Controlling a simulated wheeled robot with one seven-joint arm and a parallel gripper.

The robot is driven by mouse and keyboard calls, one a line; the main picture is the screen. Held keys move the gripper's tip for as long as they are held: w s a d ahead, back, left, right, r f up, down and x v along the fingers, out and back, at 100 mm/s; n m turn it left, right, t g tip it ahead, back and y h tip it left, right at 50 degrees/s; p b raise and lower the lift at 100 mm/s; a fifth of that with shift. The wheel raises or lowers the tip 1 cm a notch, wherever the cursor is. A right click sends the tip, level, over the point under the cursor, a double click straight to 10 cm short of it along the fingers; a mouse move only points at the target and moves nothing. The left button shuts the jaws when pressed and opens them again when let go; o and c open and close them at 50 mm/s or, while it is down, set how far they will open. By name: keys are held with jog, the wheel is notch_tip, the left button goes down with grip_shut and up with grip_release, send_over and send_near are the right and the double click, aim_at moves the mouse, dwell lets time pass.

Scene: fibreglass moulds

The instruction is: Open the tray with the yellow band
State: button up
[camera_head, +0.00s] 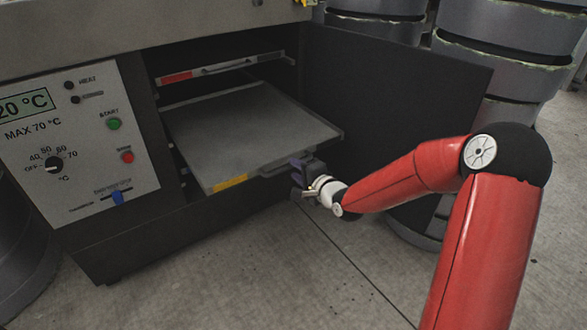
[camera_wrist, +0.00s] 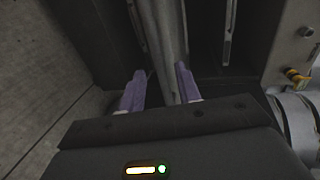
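The tray with the yellow band (camera_head: 231,183) is a flat grey sheet that sticks far out of the lower part of the dark cabinet. Its yellow band is at the left of its front edge, and its handle (camera_head: 283,160) is towards the right. My gripper (camera_head: 300,174) is at the front of this tray, by the right end of the handle. In the wrist view, its two purple fingers (camera_wrist: 160,88) stand apart, with the grey tray edge (camera_wrist: 162,40) running between them. I see gaps beside that edge; contact with the handle is unclear.
A tray with a red band (camera_head: 180,77) sits higher inside the cabinet. The cabinet door (camera_head: 395,95) stands open at the right, close to my arm. A control panel (camera_head: 75,140) is at the left. Grey cylindrical moulds (camera_head: 490,60) stand behind the door. The front floor is clear.

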jog(key=v, duration=0.5)
jog(key=shift+s+d, duration=0.15)
jog(key=shift+s, duration=0.05)
jog(key=s+d+r+n+g+h, duration=0.25)
jog(key=s+d+n+h, duration=0.2)
jog(key=s, duration=0.25)
jog(key=s+d+r+n+g+h, duration=0.2)
jog(key=s+d+r+n+h, duration=0.15)
jog(key=s+d+h, duration=0.2)
jog(key=s+r+n+g, duration=0.1)
jog(key=s+r, duration=0.1)
jog(key=s, duration=0.7)
jog(key=s+r+n+g+y, duration=0.1)
jog(key=s+r+n+g, duration=0.1)
jog(key=s, duration=0.8)
jog(key=shift+s+d+r, duration=0.2)
jog(key=shift+d+r, duration=0.3)
jog(key=shift+r, duration=0.1)
